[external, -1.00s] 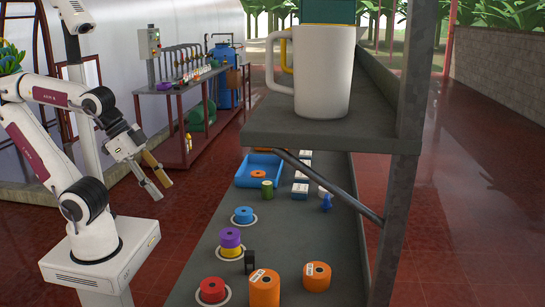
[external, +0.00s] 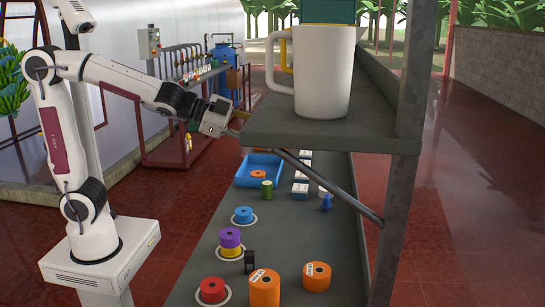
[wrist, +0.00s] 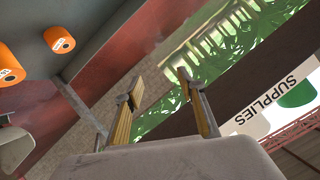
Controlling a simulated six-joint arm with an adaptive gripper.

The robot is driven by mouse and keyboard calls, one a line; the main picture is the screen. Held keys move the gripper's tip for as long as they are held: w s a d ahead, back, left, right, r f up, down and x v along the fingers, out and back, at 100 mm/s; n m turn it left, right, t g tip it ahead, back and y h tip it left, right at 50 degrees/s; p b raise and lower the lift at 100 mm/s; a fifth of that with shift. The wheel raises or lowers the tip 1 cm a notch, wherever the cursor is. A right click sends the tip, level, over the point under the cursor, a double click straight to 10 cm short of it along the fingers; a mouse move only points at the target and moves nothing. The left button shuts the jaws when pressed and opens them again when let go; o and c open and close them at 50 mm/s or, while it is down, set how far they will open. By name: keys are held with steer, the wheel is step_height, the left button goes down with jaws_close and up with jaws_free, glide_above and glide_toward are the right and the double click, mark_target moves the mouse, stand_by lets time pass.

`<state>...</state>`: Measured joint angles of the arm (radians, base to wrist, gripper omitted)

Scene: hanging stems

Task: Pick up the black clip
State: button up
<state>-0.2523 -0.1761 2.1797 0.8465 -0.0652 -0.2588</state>
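A small black clip (external: 249,262) stands on the grey bench, just right of the stacked purple and yellow rolls and behind the large orange roll. I cannot make it out in the wrist view. My gripper (external: 238,123) is raised well above the bench at the left edge of the upper shelf, far from the clip. In the wrist view my gripper (wrist: 160,82) has its two fingers apart with nothing between them.
The upper shelf (external: 330,138) holds a large white mug (external: 323,75) close to my gripper. Below, the bench holds two orange rolls (external: 264,288), a red roll (external: 212,290), a blue roll (external: 243,214) and a blue tray (external: 248,180). A diagonal brace (external: 330,187) runs under the shelf.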

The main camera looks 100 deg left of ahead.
steer(key=w+d+f+m+h, duration=0.15)
steer(key=w+m+h, duration=0.25)
steer(key=w, duration=0.4)
steer(key=m+g+h, duration=0.8)
steer(key=g+h, duration=0.3)
steer(key=h, duration=0.1)
glide_toward(250, 250)
steer(key=a, duration=0.1)
steer(key=shift+s+a+r, duration=0.15)
steer(key=shift+s+a, duration=0.05)
steer(key=shift+s, duration=0.1)
steer(key=shift+d, duration=0.1)
steer(key=shift+x, duration=3.35)
steer(key=shift+w, duration=0.1)
